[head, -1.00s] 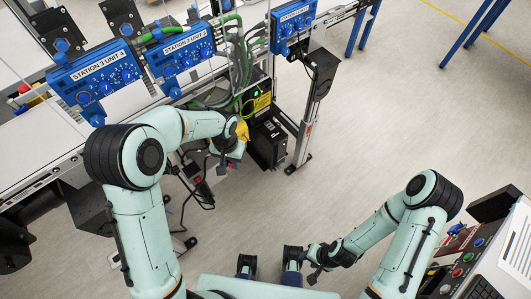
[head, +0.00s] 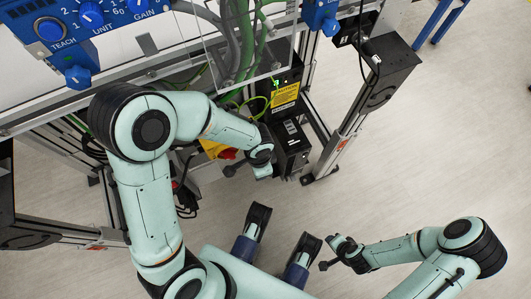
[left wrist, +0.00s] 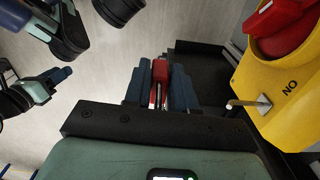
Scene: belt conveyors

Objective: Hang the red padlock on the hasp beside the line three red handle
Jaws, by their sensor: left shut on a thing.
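The red padlock (left wrist: 162,72) is between the dark fingers of my left gripper (left wrist: 160,88), which is shut on it in the left wrist view. Its metal shackle shows as a pale strip, partly hidden by the fingers. The yellow box (left wrist: 292,72) with a red handle (left wrist: 282,30) is to the right, marked NO. A metal hasp tab (left wrist: 250,103) sticks out from its face, apart from the padlock. In the head view the yellow box (head: 213,149) is partly covered by my left arm. My right gripper (head: 330,256) is low at the centre right, its fingers unclear.
A black unit with a yellow label (head: 285,95) and a black box (head: 291,145) stand just right of the left wrist. A conveyor leg (head: 345,135) is farther right. Cables (head: 245,45) hang above. The floor at right is open.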

